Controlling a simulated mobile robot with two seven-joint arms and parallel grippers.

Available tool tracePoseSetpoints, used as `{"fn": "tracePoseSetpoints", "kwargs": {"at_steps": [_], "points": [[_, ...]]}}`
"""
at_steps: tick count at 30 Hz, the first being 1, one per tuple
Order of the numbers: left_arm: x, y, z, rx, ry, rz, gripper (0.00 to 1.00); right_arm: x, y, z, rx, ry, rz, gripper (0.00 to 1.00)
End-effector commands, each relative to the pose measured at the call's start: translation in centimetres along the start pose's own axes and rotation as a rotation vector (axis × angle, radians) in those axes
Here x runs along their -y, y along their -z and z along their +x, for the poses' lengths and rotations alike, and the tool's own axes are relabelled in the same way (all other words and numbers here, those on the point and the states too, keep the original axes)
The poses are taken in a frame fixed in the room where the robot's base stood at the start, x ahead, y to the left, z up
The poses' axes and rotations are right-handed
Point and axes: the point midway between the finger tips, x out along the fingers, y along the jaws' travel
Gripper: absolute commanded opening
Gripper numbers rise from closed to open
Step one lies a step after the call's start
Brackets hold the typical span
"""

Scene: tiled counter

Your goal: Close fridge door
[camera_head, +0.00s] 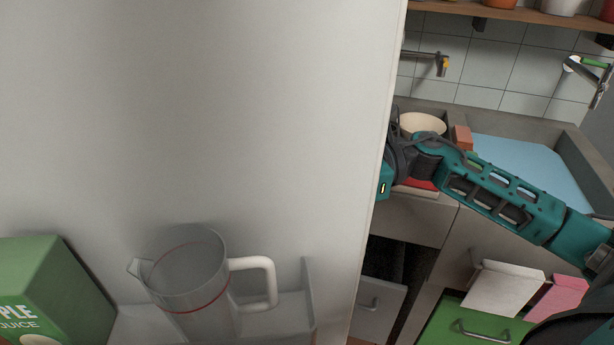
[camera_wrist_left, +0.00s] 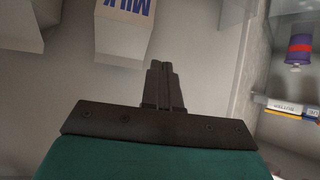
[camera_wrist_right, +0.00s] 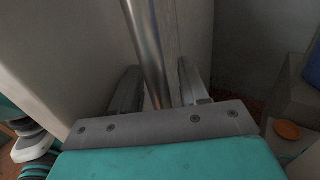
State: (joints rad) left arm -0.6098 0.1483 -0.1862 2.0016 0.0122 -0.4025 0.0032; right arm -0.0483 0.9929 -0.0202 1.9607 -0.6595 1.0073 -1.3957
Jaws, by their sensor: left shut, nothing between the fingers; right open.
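The fridge door (camera_head: 290,110) stands open and fills the left of the head view, its inner side facing me. A clear jug with a white handle (camera_head: 190,275) and a green juice carton (camera_head: 45,290) sit on its inner shelf. My right arm reaches behind the door's right edge, which hides the fingertips in the head view. In the right wrist view my right gripper (camera_wrist_right: 160,85) is open, with a metal bar handle (camera_wrist_right: 147,45) between its fingers. My left gripper (camera_wrist_left: 160,70) is shut and empty, just below a milk carton (camera_wrist_left: 124,25) in the left wrist view.
A grey drawer (camera_head: 378,305) and a green drawer front (camera_head: 465,325) are below. A shelf with small boxes (camera_wrist_left: 290,110) shows in the left wrist view.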

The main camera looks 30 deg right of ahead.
Motion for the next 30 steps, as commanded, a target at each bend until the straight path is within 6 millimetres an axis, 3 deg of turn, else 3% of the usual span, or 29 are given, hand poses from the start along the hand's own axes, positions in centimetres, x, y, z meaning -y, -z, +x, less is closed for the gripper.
{"fn": "tracePoseSetpoints", "kwargs": {"at_steps": [2, 16, 30], "points": [[-0.04, 0.01, 0.02, 0.000, 0.000, -0.002, 0.00, 0.00, -0.01, -0.01, 0.000, 0.000, 0.000, 0.44], [-0.14, 0.00, 0.04, 0.001, -0.002, -0.004, 0.00, 0.01, -0.01, -0.05, 0.000, 0.000, 0.000, 0.00], [-0.18, -0.01, 0.05, 0.001, -0.002, -0.004, 0.00, 0.03, 0.01, 0.01, 0.000, 0.000, 0.000, 0.00]]}}
